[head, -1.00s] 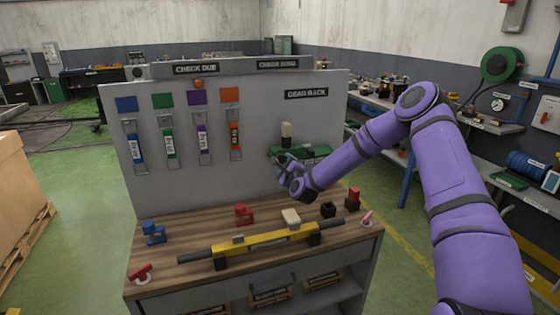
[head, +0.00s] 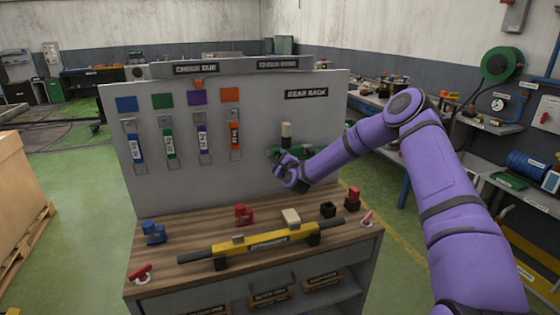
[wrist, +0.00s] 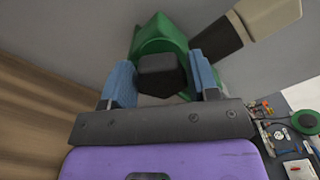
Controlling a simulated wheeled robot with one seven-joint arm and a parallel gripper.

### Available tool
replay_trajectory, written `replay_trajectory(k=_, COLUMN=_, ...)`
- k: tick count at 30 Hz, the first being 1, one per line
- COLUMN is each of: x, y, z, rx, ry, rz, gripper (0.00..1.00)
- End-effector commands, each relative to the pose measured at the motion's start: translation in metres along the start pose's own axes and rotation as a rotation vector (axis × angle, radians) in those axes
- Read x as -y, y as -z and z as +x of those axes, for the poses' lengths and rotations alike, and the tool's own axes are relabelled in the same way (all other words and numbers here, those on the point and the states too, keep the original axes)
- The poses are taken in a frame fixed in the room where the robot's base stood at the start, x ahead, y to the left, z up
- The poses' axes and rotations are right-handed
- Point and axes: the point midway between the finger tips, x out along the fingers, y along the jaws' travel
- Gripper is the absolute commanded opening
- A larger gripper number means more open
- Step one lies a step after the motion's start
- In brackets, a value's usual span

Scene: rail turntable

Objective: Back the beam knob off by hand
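A green clamp-like body (head: 316,153) is on the upright grey panel, under the GEAR RACK sign. It also shows in the wrist view (wrist: 160,34), with a dark faceted knob (wrist: 160,75) at its front. My gripper (head: 284,168) is at this green body in the head view. In the wrist view my gripper (wrist: 160,86) has its two blue fingers apart, one on each side of the knob. A narrow gap shows at the right finger; contact at the left one is unclear. The knob is hidden behind my gripper in the head view.
A dark lever with a cream block (wrist: 268,18) sticks out close to my right finger. The wooden bench (head: 175,245) below carries a yellow beam (head: 265,242), red and blue clamps and small blocks. Coloured tagged gauges (head: 168,142) hang on the panel at left.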

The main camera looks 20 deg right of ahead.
Motion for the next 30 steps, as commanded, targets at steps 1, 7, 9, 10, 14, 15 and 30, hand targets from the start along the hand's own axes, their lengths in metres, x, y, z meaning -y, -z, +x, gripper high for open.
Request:
replay_trajectory(k=1, x=-0.0003, y=-0.0001, z=-0.0001, rx=0.0, ry=-0.001, rz=-0.001, gripper=0.31)
replay_trajectory(k=7, x=-0.0005, y=-0.0003, z=-0.0002, rx=0.001, ry=-0.001, rz=-0.027, gripper=0.31)
replay_trajectory(k=9, x=-0.0006, y=-0.0003, z=-0.0002, rx=0.001, ry=-0.001, rz=-0.051, gripper=0.31)
replay_trajectory(k=10, x=-0.0007, y=-0.0005, z=-0.0002, rx=0.001, ry=-0.001, rz=-0.064, gripper=0.31)
replay_trajectory(k=14, x=-0.0014, y=-0.0014, z=-0.0001, rx=0.002, ry=-0.001, rz=-0.141, gripper=0.31)
replay_trajectory(k=15, x=-0.0016, y=-0.001, z=-0.0002, rx=0.002, ry=-0.002, rz=-0.171, gripper=0.31)
replay_trajectory(k=30, x=-0.0041, y=-0.0005, z=-0.0003, rx=0.002, ry=-0.001, rz=-0.633, gripper=0.31)
